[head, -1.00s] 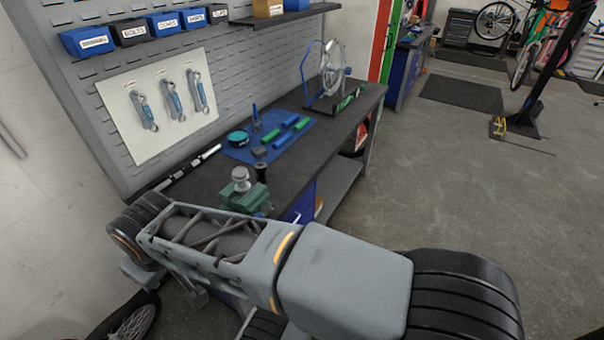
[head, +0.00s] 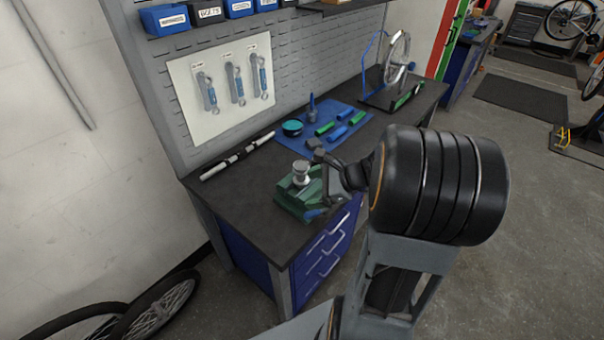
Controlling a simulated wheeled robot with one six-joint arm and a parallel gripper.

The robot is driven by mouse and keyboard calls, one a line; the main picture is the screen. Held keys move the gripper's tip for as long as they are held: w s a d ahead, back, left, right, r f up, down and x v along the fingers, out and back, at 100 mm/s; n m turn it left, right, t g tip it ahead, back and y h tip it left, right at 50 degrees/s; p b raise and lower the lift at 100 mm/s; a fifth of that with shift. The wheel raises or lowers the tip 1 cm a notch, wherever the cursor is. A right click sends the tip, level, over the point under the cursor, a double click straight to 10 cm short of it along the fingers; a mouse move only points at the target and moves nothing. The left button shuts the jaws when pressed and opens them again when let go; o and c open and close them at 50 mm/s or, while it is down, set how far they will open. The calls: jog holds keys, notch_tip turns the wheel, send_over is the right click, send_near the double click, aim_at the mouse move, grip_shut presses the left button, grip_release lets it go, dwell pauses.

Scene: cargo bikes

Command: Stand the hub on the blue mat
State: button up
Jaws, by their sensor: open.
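The hub (head: 301,169) is a silver, flanged spool. It stands upright on top of the green vise (head: 291,199) near the front of the bench; whether the vise jaws clamp it is too small to tell. The blue mat (head: 296,143) lies farther back on the bench, with tools and small parts on it. My gripper (head: 322,180) is open and close beside the hub on its right, pointing left. It partly covers the vise's right side, and whether a finger touches the hub cannot be told.
On the mat are a teal round tin (head: 292,127) and several blue and green pieces. A wheel on a stand (head: 397,62) is at the bench's far end. A black and silver bar (head: 238,155) lies along the back edge. The left front bench top is clear.

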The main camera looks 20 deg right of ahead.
aim_at(301, 173)
jog(key=w+d+f+m+t+h, duration=0.1)
jog(key=w+d+f+m+t, duration=0.1)
jog(key=d+m+t, duration=0.35)
jog(key=w, duration=0.2)
jog(key=w+f+m, duration=0.1)
jog(key=w, duration=0.1)
jog(key=w+a+f+m+g+p, duration=0.1)
jog(key=w, duration=0.1)
jog(key=shift+f, duration=0.25)
jog(key=shift+p+x, duration=0.85)
jog(key=shift+x, duration=2.15)
jog(key=shift+d, duration=0.15)
jog(key=c, duration=1.2)
jog(key=shift+r, duration=0.15)
